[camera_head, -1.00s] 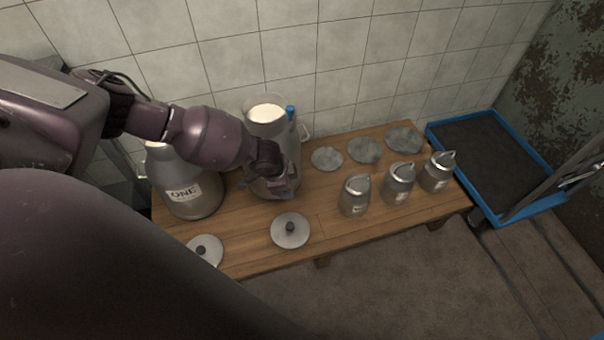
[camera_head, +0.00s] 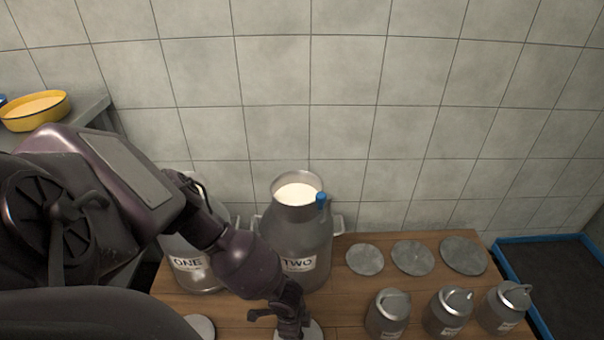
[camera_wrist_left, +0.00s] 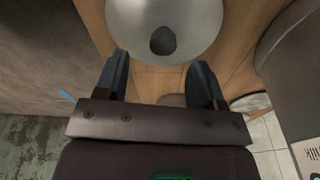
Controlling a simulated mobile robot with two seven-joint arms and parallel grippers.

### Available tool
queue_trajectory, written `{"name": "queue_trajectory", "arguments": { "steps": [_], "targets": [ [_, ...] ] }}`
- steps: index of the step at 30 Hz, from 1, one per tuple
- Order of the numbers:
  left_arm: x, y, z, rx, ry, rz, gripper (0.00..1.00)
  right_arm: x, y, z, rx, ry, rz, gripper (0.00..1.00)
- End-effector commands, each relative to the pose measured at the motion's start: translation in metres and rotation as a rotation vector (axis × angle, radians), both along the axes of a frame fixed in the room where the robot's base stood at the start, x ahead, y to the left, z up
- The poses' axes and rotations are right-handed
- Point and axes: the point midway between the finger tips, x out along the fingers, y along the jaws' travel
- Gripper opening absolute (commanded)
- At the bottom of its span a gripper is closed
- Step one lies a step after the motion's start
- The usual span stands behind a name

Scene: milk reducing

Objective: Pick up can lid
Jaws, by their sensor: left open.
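A round grey metal lid (camera_head: 313,332) lies on the wooden bench at the bottom edge of the head view, partly hidden by my left gripper (camera_head: 290,325). In the left wrist view the lid (camera_wrist_left: 130,18) shows with its dark knob (camera_wrist_left: 163,41) just beyond the open fingertips of my left gripper (camera_wrist_left: 160,68), roughly centred between them. I cannot tell whether the fingers touch it. A second lid (camera_head: 201,326) lies to the left. Milk can TWO (camera_head: 306,245) stands open with milk inside, behind the gripper. Can ONE (camera_head: 190,268) is partly hidden by my arm. My right gripper is not in view.
Several small lidded cans (camera_head: 387,315) stand on the bench (camera_head: 350,290) at the right, with flat round discs (camera_head: 412,258) behind them. A blue-rimmed tray (camera_head: 540,240) is at far right. A tiled wall (camera_head: 400,100) closes the back. A yellow bowl (camera_head: 35,112) is far left.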

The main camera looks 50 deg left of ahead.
Motion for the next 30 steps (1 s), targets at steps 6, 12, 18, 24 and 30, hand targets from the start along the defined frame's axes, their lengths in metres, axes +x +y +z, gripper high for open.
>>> {"name": "queue_trajectory", "arguments": {
  "steps": [6, 12, 18, 24, 30],
  "targets": [
    [0.001, 0.0, -0.005, 0.001, -0.002, 0.0, 0.63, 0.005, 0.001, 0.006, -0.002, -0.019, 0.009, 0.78],
    [0.0, -0.001, -0.033, 0.0, 0.008, -0.002, 0.63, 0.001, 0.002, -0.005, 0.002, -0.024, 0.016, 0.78],
    [0.004, -0.002, -0.054, 0.001, 0.003, 0.0, 0.63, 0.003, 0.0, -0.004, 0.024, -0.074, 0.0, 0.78],
    [0.007, -0.003, -0.055, 0.001, -0.003, 0.0, 0.63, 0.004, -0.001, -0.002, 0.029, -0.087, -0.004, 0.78],
    [0.008, -0.003, -0.054, 0.001, -0.003, -0.001, 0.51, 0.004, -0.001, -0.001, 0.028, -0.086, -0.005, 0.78]
  ]
}}
